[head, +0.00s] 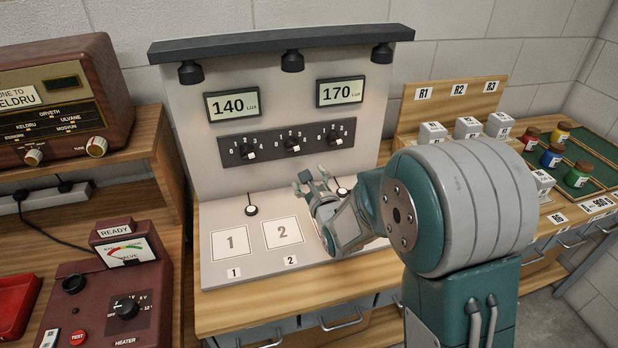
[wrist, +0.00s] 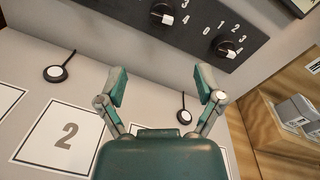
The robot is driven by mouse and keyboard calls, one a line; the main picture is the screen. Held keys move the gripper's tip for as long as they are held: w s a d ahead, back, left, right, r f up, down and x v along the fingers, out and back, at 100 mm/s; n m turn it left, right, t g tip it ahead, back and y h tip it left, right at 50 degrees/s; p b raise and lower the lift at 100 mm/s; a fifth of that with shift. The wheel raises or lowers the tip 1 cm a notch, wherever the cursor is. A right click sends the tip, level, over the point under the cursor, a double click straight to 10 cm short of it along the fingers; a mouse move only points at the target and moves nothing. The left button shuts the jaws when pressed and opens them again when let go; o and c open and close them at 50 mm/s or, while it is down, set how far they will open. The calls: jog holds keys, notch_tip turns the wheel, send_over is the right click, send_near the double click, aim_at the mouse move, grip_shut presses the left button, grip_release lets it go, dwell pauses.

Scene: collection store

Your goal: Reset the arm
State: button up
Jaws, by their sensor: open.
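My gripper (head: 314,181) is in the head view in front of the light panel, above the bench board and right of the square marked 2 (head: 283,232). Its two fingers stand apart with nothing between them. In the wrist view my gripper (wrist: 160,88) is also open and empty, pointing toward the panel below the dark knob strip (wrist: 190,20). A round sensor (wrist: 184,116) on the board shows beside the right finger. My arm hides the right part of the board in the head view.
Two displays read 140 (head: 233,104) and 170 (head: 340,91) Lux. A radio (head: 60,100) and a red tester (head: 105,300) stand left. At right are white boxes (head: 467,127), paint jars (head: 551,155) and a wooden rack (head: 440,97). The square marked 1 (head: 231,243) is bare.

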jog(key=shift+r, duration=0.1)
jog(key=s+d+r+n+g+h, duration=0.5)
jog(key=s+d+r+n, duration=0.2)
jog(key=s+d+n, duration=0.4)
jog(key=s+d+n+g, duration=0.2)
jog(key=s+n, duration=0.5)
jog(key=s, duration=0.4)
jog(key=s+d+n+g+h, duration=0.1)
jog(key=s+n+g, duration=0.3)
jog(key=s+n, duration=0.4)
jog(key=s+d, duration=0.1)
jog(key=s, duration=0.2)
jog(key=shift+d+r, duration=0.2)
jog(key=shift+d, duration=0.1)
